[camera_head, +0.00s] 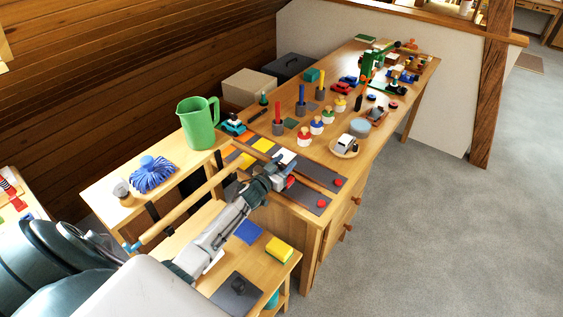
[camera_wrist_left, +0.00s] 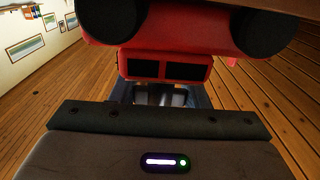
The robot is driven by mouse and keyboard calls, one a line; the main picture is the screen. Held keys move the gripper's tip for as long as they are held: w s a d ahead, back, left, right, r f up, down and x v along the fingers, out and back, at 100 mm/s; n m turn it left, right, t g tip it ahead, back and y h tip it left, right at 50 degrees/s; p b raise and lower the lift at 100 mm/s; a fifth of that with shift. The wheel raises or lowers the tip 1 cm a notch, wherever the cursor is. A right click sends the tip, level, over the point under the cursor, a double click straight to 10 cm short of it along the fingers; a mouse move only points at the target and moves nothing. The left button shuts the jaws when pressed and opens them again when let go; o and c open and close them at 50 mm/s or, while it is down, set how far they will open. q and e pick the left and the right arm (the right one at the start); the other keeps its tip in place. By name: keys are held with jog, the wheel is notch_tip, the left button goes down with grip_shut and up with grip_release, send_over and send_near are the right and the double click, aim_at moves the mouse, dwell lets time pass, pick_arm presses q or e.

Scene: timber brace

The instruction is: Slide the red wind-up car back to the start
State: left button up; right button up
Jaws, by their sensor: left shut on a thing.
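My left gripper (camera_head: 284,170) is at the near edge of the long workbench, above the dark lanes. It is shut on a red car; a little red shows beside the jaws in the head view (camera_head: 290,182). In the left wrist view the red car (camera_wrist_left: 190,38) fills the top, with black wheels at both sides and two dark windows. The left fingers (camera_wrist_left: 160,95) are just below it and partly hidden. The dark lanes (camera_head: 314,180) have yellow and white patches and red discs at the right end. My right gripper is not in view.
Several toys and pegs stand farther along the workbench (camera_head: 352,180), including another red car (camera_head: 347,82). A yellow sponge (camera_head: 279,249) lies on the low shelf. Open floor lies right.

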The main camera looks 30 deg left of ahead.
pick_arm(q)
jog(key=d, duration=0.3)
jog(key=d+p, duration=0.1)
jog(key=d, duration=0.3)
jog(key=s+d, duration=0.1)
jog(key=d, duration=0.2)
jog(key=shift+d, duration=0.2)
jog(key=shift+a+f, duration=0.1)
jog(key=o, duration=1.1)
jog(key=shift+o, duration=1.4)
jog(key=shift+w+d, duration=0.1)
jog(key=shift+d, duration=0.1)
